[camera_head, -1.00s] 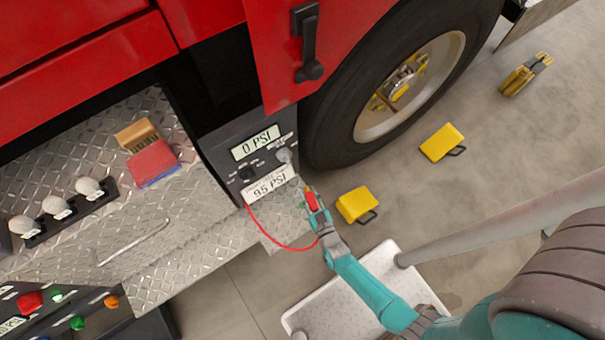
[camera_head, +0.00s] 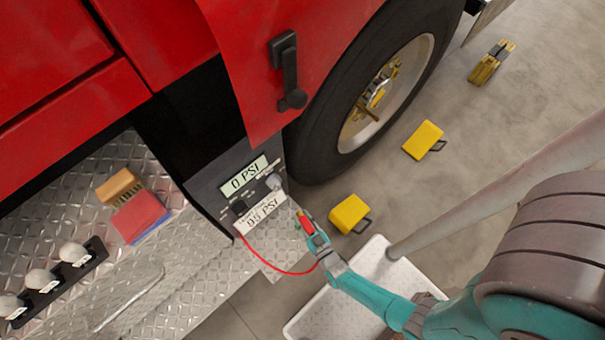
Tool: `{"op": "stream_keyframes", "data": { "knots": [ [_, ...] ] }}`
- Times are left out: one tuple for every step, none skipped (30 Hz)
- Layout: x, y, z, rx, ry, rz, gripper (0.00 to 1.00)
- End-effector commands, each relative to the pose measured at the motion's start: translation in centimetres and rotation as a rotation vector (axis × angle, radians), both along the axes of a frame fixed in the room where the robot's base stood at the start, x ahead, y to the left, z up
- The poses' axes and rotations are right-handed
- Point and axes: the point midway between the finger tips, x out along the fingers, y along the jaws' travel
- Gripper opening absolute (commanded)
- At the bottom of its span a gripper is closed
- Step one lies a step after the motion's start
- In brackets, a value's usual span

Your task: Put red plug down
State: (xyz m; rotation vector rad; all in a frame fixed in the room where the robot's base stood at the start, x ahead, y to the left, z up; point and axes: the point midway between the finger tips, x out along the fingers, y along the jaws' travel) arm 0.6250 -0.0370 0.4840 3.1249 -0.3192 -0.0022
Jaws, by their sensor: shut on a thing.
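The red plug (camera_head: 306,223) is held between the fingers of my gripper (camera_head: 304,220), which is shut on it. A thin red hose (camera_head: 262,266) runs from the lower edge of the gauge panel (camera_head: 238,186) in a sagging loop to my gripper. The plug is just right of the panel, in front of the step area and left of a yellow wheel chock. I cannot tell its exact height. The panel's upper display reads 0 PSI, and the lower one seems to read 95 PSI. My fingers partly hide the plug.
Two yellow chocks (camera_head: 350,214) (camera_head: 423,140) lie on the floor by the large tire (camera_head: 330,140). A white platform (camera_head: 335,312) stands below my arm.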

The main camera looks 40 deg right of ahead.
Motion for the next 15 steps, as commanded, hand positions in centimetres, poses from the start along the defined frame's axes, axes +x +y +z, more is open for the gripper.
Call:
{"op": "stream_keyframes", "data": {
  "knots": [
    [0.03,-0.01,-0.14,0.000,0.000,0.000,0.00],
    [0.01,0.00,-0.23,0.000,0.000,0.000,0.00],
    [0.00,-0.01,-0.34,0.000,0.001,0.000,0.00],
    [0.00,-0.01,-0.42,0.000,0.001,0.000,0.00],
    [0.01,0.00,-0.49,0.000,0.001,0.000,0.00],
    [0.01,0.00,-0.60,0.000,0.001,0.000,0.00],
    [0.01,0.00,-0.68,0.000,0.001,0.000,0.00],
    [0.01,0.00,-0.76,0.000,0.001,0.000,0.00],
    [0.03,-0.01,-0.83,0.000,0.001,0.000,0.00],
    [0.04,-0.01,-0.85,0.001,0.000,0.000,0.00],
    [0.04,-0.01,-0.84,0.001,0.000,0.000,0.00],
    [0.03,-0.01,-0.83,0.001,-0.001,0.000,0.00],
    [0.01,0.00,-0.85,0.001,0.000,0.000,0.34],
    [0.00,0.00,-0.85,0.001,0.000,0.000,0.42],
    [0.00,-0.01,-0.85,0.000,0.001,0.000,0.52]
  ]
}}
